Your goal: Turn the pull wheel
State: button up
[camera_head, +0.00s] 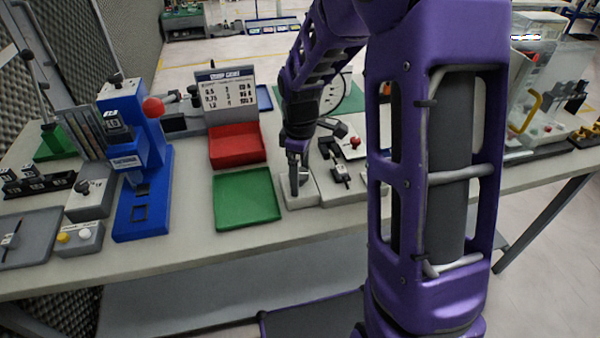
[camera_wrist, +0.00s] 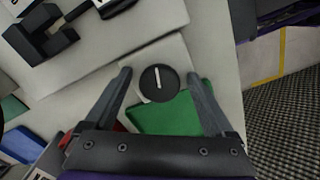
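The pull wheel (camera_wrist: 158,83) is a round black knob with a white line across its face, seen from above in the wrist view. It sits on a light grey block (camera_wrist: 172,50), which also shows in the head view (camera_head: 299,201). My gripper (camera_wrist: 158,74) is open, with one finger on each side of the wheel and a visible gap on both sides. In the head view my gripper (camera_head: 296,180) points down over the block and hides the wheel. How high the fingertips are relative to the wheel is hard to tell.
A green tray (camera_head: 246,199) and a red bin (camera_head: 237,146) lie left of the block. A blue press with a red ball (camera_head: 153,107) stands farther left. A grey fixture with black parts (camera_head: 341,174) is close on the right. The table's front edge (camera_head: 300,231) is near.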

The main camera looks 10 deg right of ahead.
jog(key=c, duration=1.3)
jog(key=shift+m, duration=0.8)
jog(key=o, duration=1.4)
jog(key=shift+c, duration=0.2)
notch_tip(320, 180, up, 18)
jog(key=p, duration=0.2)
jog(key=shift+f, duration=0.2)
